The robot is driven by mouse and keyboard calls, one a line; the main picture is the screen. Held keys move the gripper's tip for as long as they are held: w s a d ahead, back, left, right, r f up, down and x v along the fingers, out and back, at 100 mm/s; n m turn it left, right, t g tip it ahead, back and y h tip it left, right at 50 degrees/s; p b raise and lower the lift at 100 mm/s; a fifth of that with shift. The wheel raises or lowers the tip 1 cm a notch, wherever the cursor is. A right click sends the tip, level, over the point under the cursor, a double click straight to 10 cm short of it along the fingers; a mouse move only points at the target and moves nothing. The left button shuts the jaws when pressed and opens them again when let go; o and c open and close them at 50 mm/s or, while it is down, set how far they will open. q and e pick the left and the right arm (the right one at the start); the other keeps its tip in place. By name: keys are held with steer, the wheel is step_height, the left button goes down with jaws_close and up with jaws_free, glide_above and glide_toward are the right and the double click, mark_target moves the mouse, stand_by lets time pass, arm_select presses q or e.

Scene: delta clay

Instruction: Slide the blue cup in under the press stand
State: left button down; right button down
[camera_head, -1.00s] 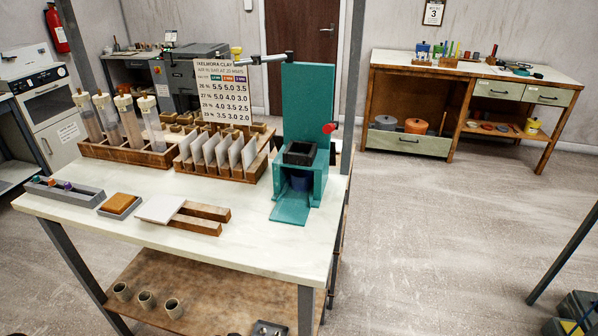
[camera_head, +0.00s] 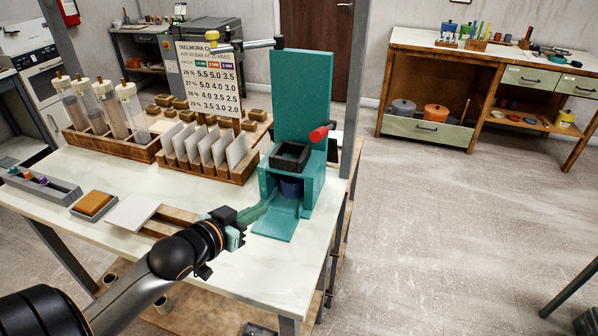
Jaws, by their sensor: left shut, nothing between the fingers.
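The teal press stand (camera_head: 302,100) stands at the right end of the white-topped table. It has a tall back plate, a dark square block on its front shelf and a ramp sloping forward. The blue cup (camera_head: 291,187) sits in the opening under that shelf, partly hidden in shadow. My left gripper (camera_head: 264,203) reaches in from the lower left. Its greenish fingers are together with nothing between them. The tips are at the front left of the opening, close to the cup; I cannot tell whether they touch it. My right gripper is not in view.
A white tile (camera_head: 132,212) on wooden bars and an orange block (camera_head: 93,204) lie left of my arm. Racks with tubes and upright white plates (camera_head: 222,150) stand behind, beside a number chart (camera_head: 210,80). A red-handled lever (camera_head: 319,133) sticks out of the stand's right side.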

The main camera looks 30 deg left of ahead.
arm_select(q)
steer(key=shift+w, duration=0.25)
steer(key=shift+w+r, duration=0.15)
steer(key=shift+w, duration=0.4)
steer(key=x, duration=0.3)
steer(key=r+p+x, duration=0.1)
steer(key=x, duration=0.2)
steer(key=r+x, duration=0.1)
steer(key=x, duration=0.3)
steer(key=shift+w+r, duration=0.15)
steer(key=shift+w, duration=0.2)
steer(key=shift+f, duration=0.4)
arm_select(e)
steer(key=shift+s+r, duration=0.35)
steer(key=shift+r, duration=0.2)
arm_select(q)
steer(key=shift+f, duration=0.1)
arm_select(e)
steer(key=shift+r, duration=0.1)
